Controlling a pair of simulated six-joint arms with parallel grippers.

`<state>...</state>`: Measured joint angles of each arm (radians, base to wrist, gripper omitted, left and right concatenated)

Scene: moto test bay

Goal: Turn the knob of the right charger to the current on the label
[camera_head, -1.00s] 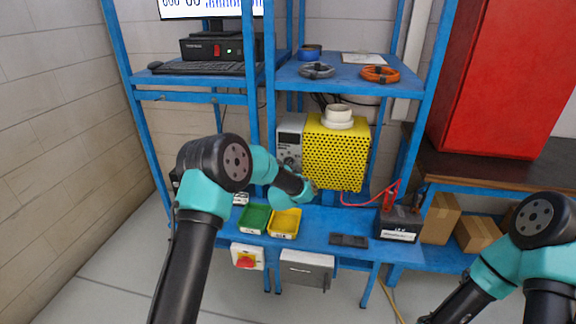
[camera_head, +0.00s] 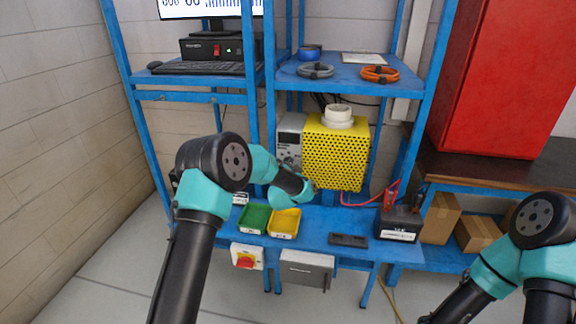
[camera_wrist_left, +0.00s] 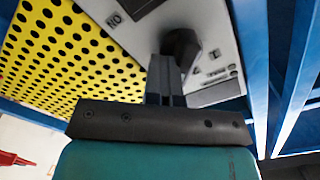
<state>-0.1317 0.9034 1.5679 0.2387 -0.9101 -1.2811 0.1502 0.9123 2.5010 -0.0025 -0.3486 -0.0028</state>
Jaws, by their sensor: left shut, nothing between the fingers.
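A grey-faced unit, which looks like the charger (camera_head: 291,130), stands on the bench left of the yellow perforated box. In the left wrist view its pale panel (camera_wrist_left: 219,50) carries a black knob (camera_wrist_left: 183,46). My left gripper (camera_head: 313,187) is in front of the unit's lower part, partly hidden by its own wrist in the head view. In the left wrist view the gripper (camera_wrist_left: 166,65) is shut and empty, its fingertips close beside the knob; contact cannot be told. A black battery-like box (camera_head: 398,224) with a white label stands at right; its text is unreadable.
The yellow perforated box (camera_head: 336,157) stands close right of the unit. Green (camera_head: 254,218) and yellow (camera_head: 285,223) trays lie below my left wrist. A red cable (camera_head: 360,203) runs to the black box. Blue posts frame the bench.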

